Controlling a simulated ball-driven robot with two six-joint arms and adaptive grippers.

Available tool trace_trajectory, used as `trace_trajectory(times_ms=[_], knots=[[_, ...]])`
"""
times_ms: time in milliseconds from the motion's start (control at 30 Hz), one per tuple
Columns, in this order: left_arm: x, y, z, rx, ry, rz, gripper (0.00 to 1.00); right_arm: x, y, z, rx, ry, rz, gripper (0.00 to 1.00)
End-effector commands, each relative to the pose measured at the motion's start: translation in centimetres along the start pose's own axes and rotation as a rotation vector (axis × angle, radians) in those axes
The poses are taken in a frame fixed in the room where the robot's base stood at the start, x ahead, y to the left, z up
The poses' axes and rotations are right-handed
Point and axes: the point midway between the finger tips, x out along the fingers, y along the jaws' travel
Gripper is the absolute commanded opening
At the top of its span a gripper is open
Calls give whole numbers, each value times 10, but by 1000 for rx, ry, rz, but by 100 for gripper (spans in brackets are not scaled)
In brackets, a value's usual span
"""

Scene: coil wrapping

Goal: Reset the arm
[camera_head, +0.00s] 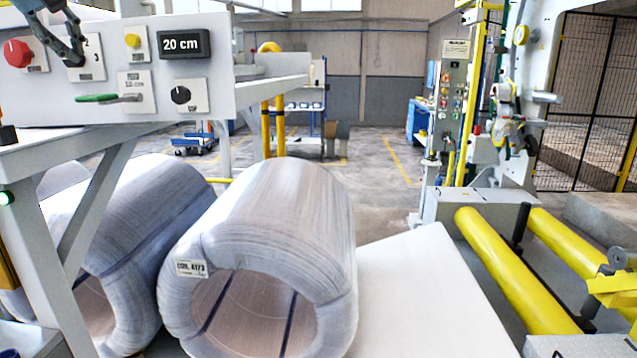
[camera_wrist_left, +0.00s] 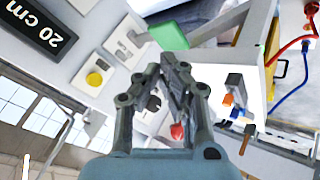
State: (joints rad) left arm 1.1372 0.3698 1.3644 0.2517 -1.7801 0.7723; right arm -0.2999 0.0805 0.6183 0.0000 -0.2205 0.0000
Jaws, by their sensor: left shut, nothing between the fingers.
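My left gripper (camera_head: 74,58) is in front of the upper left of the white control panel (camera_head: 205,105), between the red button (camera_head: 17,53) and the yellow button (camera_head: 132,41). It covers part of a small labelled plate. In the left wrist view my left gripper (camera_wrist_left: 174,68) has its fingers together with nothing between them. The green-handled lever (camera_head: 97,98) is below it on the panel. The display (camera_head: 183,43) reads "20 cm". A black knob (camera_head: 181,95) sits below the display. I cannot tell whether the fingertips touch the panel. My right gripper is in neither view.
A wrapped coil (camera_head: 262,205) lies in the front middle, with another coil (camera_head: 140,215) on its left. Yellow rollers (camera_head: 515,270) are at the right, near a control post (camera_head: 447,110). Grey floor (camera_head: 375,170) behind the coils is open.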

Motion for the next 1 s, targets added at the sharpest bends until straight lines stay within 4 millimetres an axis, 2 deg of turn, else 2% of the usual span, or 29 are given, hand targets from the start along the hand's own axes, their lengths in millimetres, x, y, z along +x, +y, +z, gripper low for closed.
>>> trace_trajectory(times_ms=[67, 367, 567, 667, 767, 867, 1000], knots=[[8, -5, 6, 1, -9, -10, 0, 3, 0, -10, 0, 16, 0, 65], [48, -30, 37, 10, -56, -55, 0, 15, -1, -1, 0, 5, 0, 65], [91, -59, 75, 19, -114, -108, 0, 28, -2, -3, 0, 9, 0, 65], [118, -80, 100, 23, -156, -145, 0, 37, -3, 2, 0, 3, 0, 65], [152, -107, 135, 27, -210, -194, 0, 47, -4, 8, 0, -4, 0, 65], [194, -146, 180, 31, -274, -255, 0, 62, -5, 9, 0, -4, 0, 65], [259, -214, 258, 45, -364, -341, 0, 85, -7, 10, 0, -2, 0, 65]])
